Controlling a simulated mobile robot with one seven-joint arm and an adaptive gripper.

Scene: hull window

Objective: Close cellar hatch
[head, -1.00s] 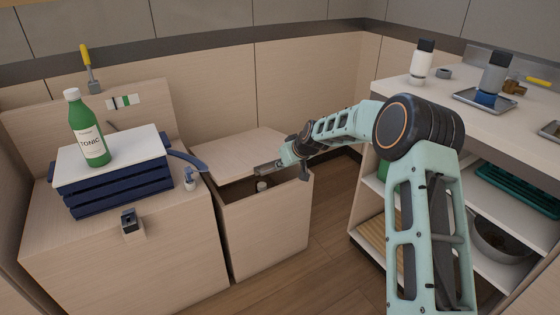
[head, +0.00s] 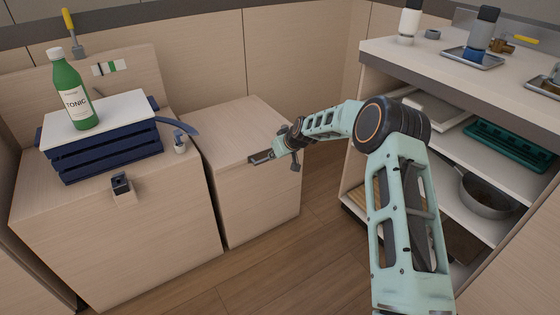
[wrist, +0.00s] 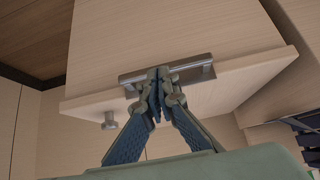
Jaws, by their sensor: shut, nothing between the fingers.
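The cellar hatch is a pale wooden lid (head: 235,125) lying flat on a low wooden box (head: 258,200); no opening shows in its top in the head view. A grey metal bar handle (wrist: 200,70) is fixed near the lid's edge in the wrist view. My gripper (head: 268,157) is over the lid's front right part in the head view. In the wrist view the fingers of my gripper (wrist: 157,75) are shut, empty, and overlap the middle of the handle. I cannot tell whether they touch it. The inside of the box is hidden.
A bench (head: 120,240) left of the box carries a blue crate (head: 105,150) with a white top and a green tonic bottle (head: 72,95). A shelf unit (head: 460,75) stands on the right, with a pan (head: 490,195). Floor (head: 290,255) is clear between.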

